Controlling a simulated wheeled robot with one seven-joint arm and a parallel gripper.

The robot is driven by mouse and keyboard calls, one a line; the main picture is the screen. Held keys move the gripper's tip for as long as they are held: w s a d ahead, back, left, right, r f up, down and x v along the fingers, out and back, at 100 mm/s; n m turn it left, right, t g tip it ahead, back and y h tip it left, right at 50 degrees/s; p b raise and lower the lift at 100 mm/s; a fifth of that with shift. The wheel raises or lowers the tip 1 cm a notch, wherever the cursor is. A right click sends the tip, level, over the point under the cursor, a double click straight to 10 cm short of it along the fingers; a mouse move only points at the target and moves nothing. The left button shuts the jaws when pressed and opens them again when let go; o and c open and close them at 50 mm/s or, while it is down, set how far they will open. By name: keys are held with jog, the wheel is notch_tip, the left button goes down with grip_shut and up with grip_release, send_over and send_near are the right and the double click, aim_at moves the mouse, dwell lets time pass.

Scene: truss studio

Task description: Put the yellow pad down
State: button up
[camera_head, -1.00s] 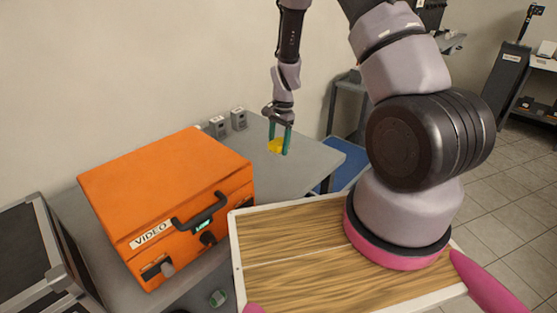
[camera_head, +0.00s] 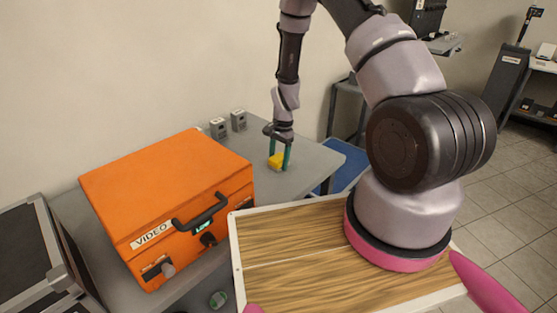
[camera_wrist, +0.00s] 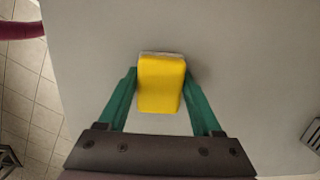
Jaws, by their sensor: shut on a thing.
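The yellow pad (camera_head: 276,161) is between the green fingers of my gripper (camera_head: 279,163), low over the grey table (camera_head: 312,160). In the wrist view the pad (camera_wrist: 161,84) is a yellow block with a pale far edge, and my gripper (camera_wrist: 161,92) is shut on it from both sides. A dark shadow lies close beside the pad on the grey surface. I cannot tell whether the pad touches the table.
An orange case (camera_head: 160,185) marked VIDEO stands left of the gripper. Two small grey boxes (camera_head: 228,124) stand at the table's back by the wall. The tabletop around the pad is clear. A blue surface (camera_head: 345,170) lies beyond the table's right edge.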

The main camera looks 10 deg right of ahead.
jog(key=o, duration=1.4)
jog(key=shift+s+f, duration=0.1)
jog(key=shift+f, duration=0.15)
jog(key=shift+o, duration=0.2)
jog(key=shift+s+f, duration=0.1)
jog(key=shift+s+d, duration=0.1)
notch_tip(320, 180, up, 14)
jog(key=w+d+f, duration=0.1)
jog(key=w, duration=0.1)
notch_tip(320, 180, up, 14)
jog(key=f+n+t, duration=0.1)
jog(key=t, duration=0.1)
send_over(282, 155)
jog(key=s, duration=0.2)
jog(key=s+d+r+n+t, duration=0.1)
jog(key=s+r, duration=0.2)
jog(key=r, duration=0.4)
jog(key=s+d+r+n+t, duration=0.1)
jog(key=s+r, duration=0.2)
jog(key=r, duration=0.3)
jog(key=s+d+r+n+t, duration=0.1)
jog(key=s+r+n+t, duration=0.1)
jog(key=s+r, duration=0.3)
jog(key=s+d+r+n+t, duration=0.1)
jog(key=s+r+n+t, duration=0.1)
jog(key=s+r, duration=0.4)
jog(key=s, duration=0.5)
jog(key=shift+d+r, duration=0.15)
